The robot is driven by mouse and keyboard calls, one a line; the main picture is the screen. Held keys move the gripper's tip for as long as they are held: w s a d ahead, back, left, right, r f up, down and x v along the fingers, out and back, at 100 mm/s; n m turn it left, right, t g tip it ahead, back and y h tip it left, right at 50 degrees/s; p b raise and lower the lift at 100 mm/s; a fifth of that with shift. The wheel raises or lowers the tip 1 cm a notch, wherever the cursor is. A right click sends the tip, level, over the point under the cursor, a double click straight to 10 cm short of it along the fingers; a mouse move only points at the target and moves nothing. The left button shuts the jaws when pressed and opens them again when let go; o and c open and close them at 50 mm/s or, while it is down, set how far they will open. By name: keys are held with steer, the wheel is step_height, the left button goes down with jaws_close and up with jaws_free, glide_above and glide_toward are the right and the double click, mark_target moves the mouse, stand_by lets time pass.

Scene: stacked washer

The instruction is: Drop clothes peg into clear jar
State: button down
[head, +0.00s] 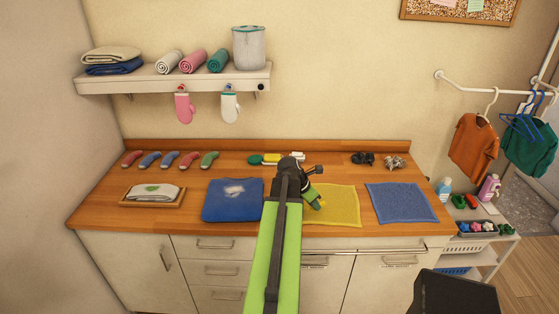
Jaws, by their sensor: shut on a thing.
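My gripper (318,204) is over the yellow cloth (340,208) on the wooden counter, at the end of my green arm. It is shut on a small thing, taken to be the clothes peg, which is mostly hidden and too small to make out. I cannot tell its height above the cloth. No clear jar can be made out for certain. A tall grey container with a teal rim (248,48) stands at the right of the wall shelf; I cannot tell whether it is clear.
A blue garment (232,203) and a blue cloth (402,203) flank the yellow cloth. Dark small items (363,158) sit at the back right. A trolley (503,233) with bottles stands right.

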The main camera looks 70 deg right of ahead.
steer(key=w+d+r+n+t+h+b, duration=0.1)
steer(key=w+d+r+n+h+b, duration=0.2)
steer(key=w+d+r+h, duration=0.4)
steer(key=w+d+r+n+t+h+b, duration=0.2)
steer(key=w+d+n+h, duration=0.15)
steer(key=w, duration=0.55)
step_height(320, 180, down, 7)
steer(key=b, duration=0.7)
steer(key=shift+b, duration=0.35)
steer(key=shift+a, duration=0.1)
steer(key=c, duration=1.4)
jaws_free()
